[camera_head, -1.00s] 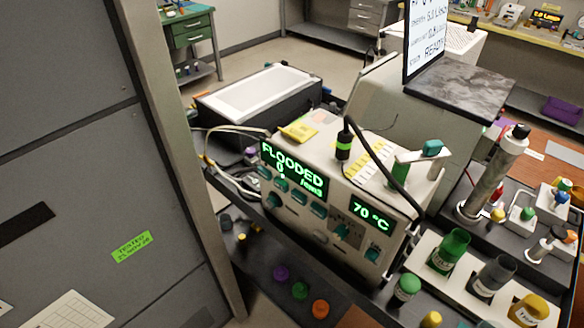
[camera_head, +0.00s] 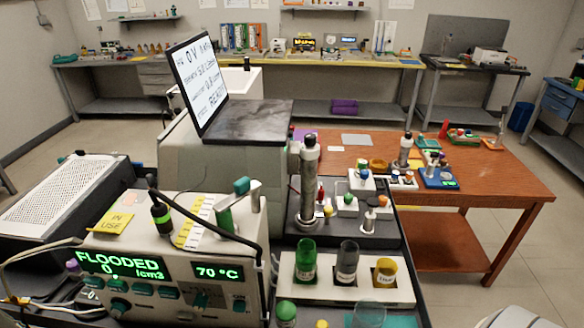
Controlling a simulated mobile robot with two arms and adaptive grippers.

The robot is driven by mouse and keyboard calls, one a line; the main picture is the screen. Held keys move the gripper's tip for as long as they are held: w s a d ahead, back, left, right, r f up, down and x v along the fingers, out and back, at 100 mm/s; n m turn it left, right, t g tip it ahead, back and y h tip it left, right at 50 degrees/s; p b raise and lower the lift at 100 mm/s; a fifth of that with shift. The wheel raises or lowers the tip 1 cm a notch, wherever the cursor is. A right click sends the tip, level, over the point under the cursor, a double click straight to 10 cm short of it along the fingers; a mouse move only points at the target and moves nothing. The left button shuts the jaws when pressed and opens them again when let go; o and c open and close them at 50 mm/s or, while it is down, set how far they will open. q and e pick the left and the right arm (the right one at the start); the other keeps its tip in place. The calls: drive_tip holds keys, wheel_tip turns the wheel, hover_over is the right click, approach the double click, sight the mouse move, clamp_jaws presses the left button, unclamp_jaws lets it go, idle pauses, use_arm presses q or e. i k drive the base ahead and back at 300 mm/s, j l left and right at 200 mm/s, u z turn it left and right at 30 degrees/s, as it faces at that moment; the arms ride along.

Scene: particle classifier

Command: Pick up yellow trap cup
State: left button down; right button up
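The yellow trap cup (camera_head: 386,272) sits at the right end of a white rack (camera_head: 345,291), near the bottom right of centre. In the same rack a green cup (camera_head: 306,261) stands at the left and a grey cup (camera_head: 347,263) in the middle. The yellow cup looks shorter than the other two.
The classifier box (camera_head: 170,262) reads "FLOODED" and "70 °C" left of the rack. A tall metal cylinder (camera_head: 309,185) stands behind the rack. Small valves (camera_head: 362,185) stand behind the yellow cup. A brown table (camera_head: 475,185) is at right, with open floor beyond.

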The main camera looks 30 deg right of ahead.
sight(386, 270)
drive_tip(key=l+z, duration=0.15)
drive_tip(key=z, duration=1.6)
